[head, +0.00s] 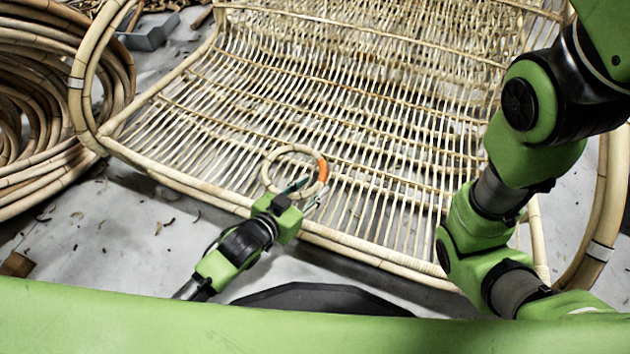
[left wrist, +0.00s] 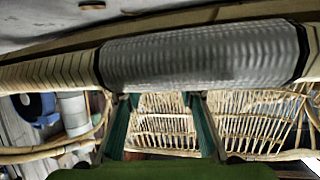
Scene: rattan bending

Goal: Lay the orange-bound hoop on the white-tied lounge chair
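The hoop (head: 267,166), a small pale ring with an orange binding on its right side, shows over the front part of the lounge chair's slatted seat. The lounge chair (head: 190,190) is pale rattan with white ties on its curved side hoops. My left gripper (head: 305,194) is at the hoop's near edge, above the chair's front rail. Its two teal fingers are spread apart, and they also show apart in the left wrist view (left wrist: 163,125). I cannot tell whether they touch the hoop. My right gripper is out of view.
Coiled rattan poles (head: 45,180) stack at the left. A grey block (head: 150,33) lies behind them. Wood scraps litter the grey floor. In the left wrist view, a thick rattan pole with a grey band (left wrist: 200,55) crosses close to the camera, with slatted rattan (left wrist: 255,120) beyond.

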